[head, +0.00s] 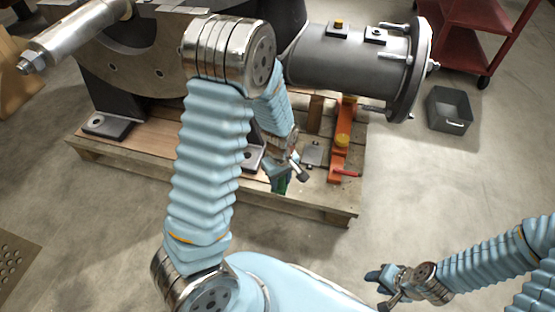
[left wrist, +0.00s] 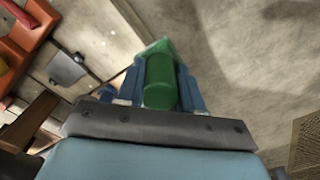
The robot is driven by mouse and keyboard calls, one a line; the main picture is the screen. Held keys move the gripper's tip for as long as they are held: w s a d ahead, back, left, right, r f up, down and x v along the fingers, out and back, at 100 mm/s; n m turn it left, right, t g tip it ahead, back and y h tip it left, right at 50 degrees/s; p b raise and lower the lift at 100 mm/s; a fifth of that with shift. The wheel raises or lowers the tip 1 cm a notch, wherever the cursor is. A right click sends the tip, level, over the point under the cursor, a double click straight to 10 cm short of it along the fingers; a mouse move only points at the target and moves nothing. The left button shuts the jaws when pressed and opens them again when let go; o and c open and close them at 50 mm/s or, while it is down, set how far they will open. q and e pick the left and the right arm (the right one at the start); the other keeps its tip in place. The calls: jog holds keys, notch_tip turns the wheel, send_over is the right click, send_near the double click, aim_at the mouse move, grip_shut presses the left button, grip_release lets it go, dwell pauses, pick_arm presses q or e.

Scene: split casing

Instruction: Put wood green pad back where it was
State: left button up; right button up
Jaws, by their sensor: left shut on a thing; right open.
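The green pad (left wrist: 160,80) is between the blue fingers of my left gripper (left wrist: 161,88) in the left wrist view. It shows as a green cylinder with a lighter green, flat part at its far end. In the head view only a small green bit of the pad (head: 283,187) shows below my left gripper (head: 279,182), over the front part of the wooden pallet (head: 300,205). My left arm hides part of the pallet. Whether the pad touches a surface is unclear. My right gripper (head: 380,284) is open and empty above the floor at the lower right.
The large grey casing (head: 345,60) stands on the pallet with its flange to the right. An orange stand (head: 339,165) and a small grey plate (head: 313,154) are near the gripper. Floor in front is clear.

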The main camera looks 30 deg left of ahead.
pick_arm(q)
jog(key=w+a+f, duration=0.2)
jog(key=w+f, duration=0.1)
jog(key=w+a+f+b, duration=0.1)
jog(key=w+a+f, duration=0.2)
jog(key=w+a+f+b, duration=0.1)
jog(key=w+a+f, duration=0.1)
jog(key=w+f, duration=0.1)
jog(key=shift+w+a, duration=0.4)
jog(key=shift+w, duration=0.05)
jog(key=shift+w+a+f, duration=0.1)
jog(key=shift+w+f, duration=0.05)
jog(key=shift+f, duration=0.2)
jog(key=shift+f+b, duration=0.45)
jog(key=shift+f, duration=1.05)
jog(key=shift+f, duration=0.1)
jog(key=shift+f, duration=0.15)
jog(key=o, duration=1)
